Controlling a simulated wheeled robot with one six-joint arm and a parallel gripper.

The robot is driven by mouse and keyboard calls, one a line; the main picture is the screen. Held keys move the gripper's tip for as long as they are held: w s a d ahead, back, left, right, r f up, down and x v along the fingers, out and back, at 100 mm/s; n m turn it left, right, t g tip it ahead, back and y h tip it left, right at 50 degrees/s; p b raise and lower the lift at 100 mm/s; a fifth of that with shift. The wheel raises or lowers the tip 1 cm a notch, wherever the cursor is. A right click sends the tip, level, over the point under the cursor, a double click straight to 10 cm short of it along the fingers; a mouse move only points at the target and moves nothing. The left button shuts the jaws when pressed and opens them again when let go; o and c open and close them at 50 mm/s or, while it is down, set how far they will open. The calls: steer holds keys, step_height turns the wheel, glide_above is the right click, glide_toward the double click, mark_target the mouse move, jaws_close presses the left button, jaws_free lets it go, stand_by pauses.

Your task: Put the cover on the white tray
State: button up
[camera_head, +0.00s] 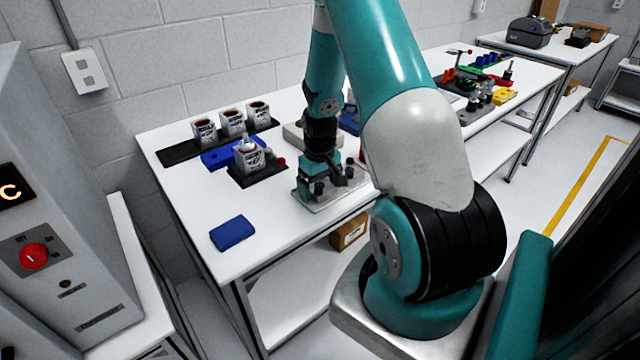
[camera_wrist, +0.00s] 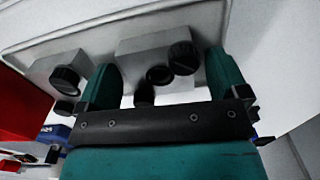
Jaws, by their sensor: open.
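A pale, flat plate-like piece (camera_head: 322,203) lies near the table's front edge. Raised grey blocks (camera_wrist: 146,46) with black knobs stand on it. I cannot tell for sure whether it is the cover or the white tray. My gripper (camera_head: 325,180) points down over this piece. In the wrist view my gripper (camera_wrist: 161,64) is open, with one teal finger on either side of a grey block. I cannot tell whether the fingers touch it. A beige-grey box (camera_head: 298,137) stands just behind my gripper, partly hidden by the arm.
A blue block (camera_head: 232,233) lies at the table's front left. Several labelled cups (camera_head: 233,121) stand on dark and blue bases behind it. A red object (camera_wrist: 22,112) shows at the wrist view's left edge. The white table (camera_head: 185,205) is clear around the blue block.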

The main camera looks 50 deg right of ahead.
step_height(320, 180, up, 12)
steer(key=b, duration=0.2)
steer(key=w+a+r+n, duration=0.2)
steer(key=a+r, duration=0.2)
steer(key=a, duration=0.5)
steer(key=s+a+r+n+t+y, duration=0.1)
steer(key=s+a+r+n, duration=0.15)
steer(key=a, duration=0.55)
steer(key=s+a+r+n+y, duration=0.1)
steer(key=a+r, duration=0.2)
steer(key=a, duration=0.5)
steer(key=s+a+r+n+y, duration=0.1)
steer(key=s+a+n, duration=0.1)
steer(key=s+a, duration=0.4)
steer(key=s+a+r+n+g+y, duration=0.1)
steer(key=s+a+r+n, duration=0.1)
steer(key=s+a, duration=0.4)
steer(key=shift+s+a+r, duration=0.15)
steer(key=shift+s+a, duration=0.15)
steer(key=shift+s, duration=0.65)
steer(key=shift+d+n, duration=0.1)
steer(key=shift+n, duration=0.15)
